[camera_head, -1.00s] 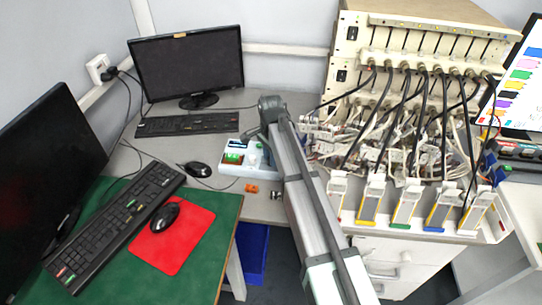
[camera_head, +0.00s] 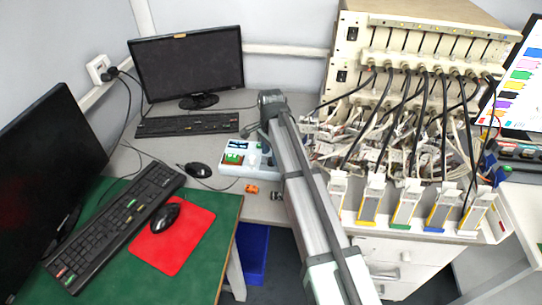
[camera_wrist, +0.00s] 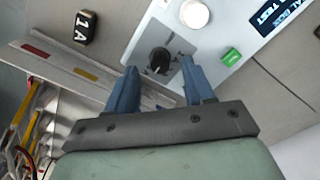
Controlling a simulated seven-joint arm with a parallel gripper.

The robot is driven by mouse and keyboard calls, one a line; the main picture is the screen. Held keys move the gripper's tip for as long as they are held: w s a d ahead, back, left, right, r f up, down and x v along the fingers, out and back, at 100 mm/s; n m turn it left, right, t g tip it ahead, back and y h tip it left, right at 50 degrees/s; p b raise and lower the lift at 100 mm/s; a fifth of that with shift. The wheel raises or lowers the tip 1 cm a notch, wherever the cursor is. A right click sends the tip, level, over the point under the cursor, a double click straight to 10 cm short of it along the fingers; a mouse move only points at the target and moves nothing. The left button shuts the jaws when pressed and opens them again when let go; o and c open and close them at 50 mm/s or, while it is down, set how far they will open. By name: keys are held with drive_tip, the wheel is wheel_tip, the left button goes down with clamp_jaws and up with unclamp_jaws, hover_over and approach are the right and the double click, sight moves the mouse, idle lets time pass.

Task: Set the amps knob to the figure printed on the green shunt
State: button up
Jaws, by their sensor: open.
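The amps knob (camera_wrist: 158,60) is a dark round knob with a pointer on the white box's panel (camera_wrist: 150,25) in the wrist view. My gripper (camera_wrist: 158,66) is open, its two blue fingers on either side of the knob in the picture. I cannot tell whether they touch it. A small green block (camera_wrist: 231,57), probably the green shunt, lies on the panel right of the knob; its print is too small to read. In the head view my arm hides the knob.
A black block marked 1A (camera_wrist: 85,27) lies beside the box. A white round button (camera_wrist: 195,13) and a dark display (camera_wrist: 278,14) are on the panel. An orange block (camera_head: 251,188) lies before the box. The cabled rack (camera_head: 420,70) stands to the right.

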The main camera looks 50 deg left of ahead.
wheel_tip(320, 180, up, 12)
idle(0.5)
idle(0.3)
